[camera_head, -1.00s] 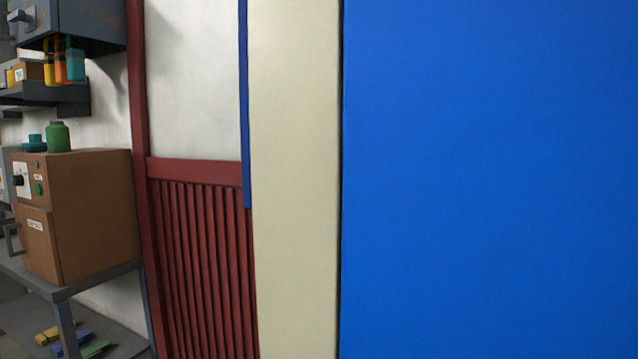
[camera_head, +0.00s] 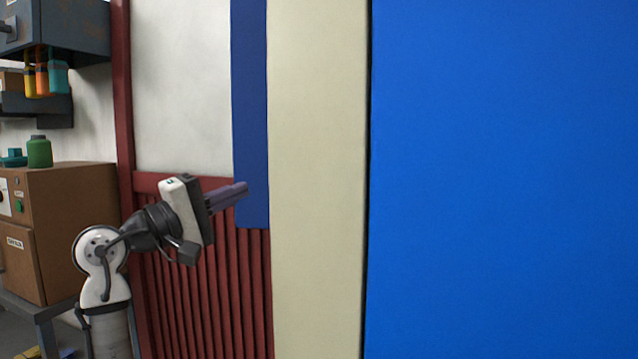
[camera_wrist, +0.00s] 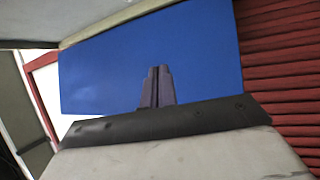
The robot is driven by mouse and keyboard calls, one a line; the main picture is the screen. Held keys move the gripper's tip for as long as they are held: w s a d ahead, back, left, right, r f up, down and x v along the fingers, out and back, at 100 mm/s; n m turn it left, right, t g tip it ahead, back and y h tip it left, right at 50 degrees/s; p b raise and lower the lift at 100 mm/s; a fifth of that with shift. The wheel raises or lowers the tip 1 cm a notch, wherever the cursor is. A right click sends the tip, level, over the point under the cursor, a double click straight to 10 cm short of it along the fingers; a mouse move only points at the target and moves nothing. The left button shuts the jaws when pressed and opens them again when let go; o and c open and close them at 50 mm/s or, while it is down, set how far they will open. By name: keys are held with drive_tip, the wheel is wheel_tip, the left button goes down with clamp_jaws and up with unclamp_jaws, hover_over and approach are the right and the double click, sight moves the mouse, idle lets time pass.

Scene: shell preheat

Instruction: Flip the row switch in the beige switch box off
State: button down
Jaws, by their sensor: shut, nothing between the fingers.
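My gripper (camera_head: 243,190) is in the left half of the head view, its purple-grey fingers pointing right at a blue strip (camera_head: 250,100). In the wrist view its fingers (camera_wrist: 158,72) are together and empty, in front of a blue panel (camera_wrist: 205,50). I cannot tell whether the fingers touch it. A tall plain beige surface (camera_head: 317,180) stands right of the gripper in the head view. I cannot tell whether it is part of the beige switch box. No row switch shows in either view.
A large blue surface (camera_head: 505,180) fills the right of the head view. Red slats (camera_head: 205,290) stand behind my arm. A brown box (camera_head: 75,220) with a green bottle (camera_head: 39,151) on top is at left. A grey cabinet (camera_head: 72,28) hangs above.

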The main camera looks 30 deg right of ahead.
drive_tip(key=s+d+m+g+y, duration=0.1)
drive_tip(key=s+d+g, duration=0.3)
drive_tip(key=d+g, duration=0.2)
drive_tip(key=shift+d+f+m+g, duration=0.15)
drive_tip(key=shift+f+m+g, duration=0.15)
drive_tip(key=shift+g, duration=0.1)
drive_tip(key=s+d+r+p, duration=0.1)
drive_tip(key=s+d+p, duration=0.2)
drive_tip(key=d, duration=0.9)
drive_tip(key=shift+s+d+r+p, duration=0.2)
drive_tip(key=shift+d+p, duration=0.1)
drive_tip(key=shift+p, duration=0.25)
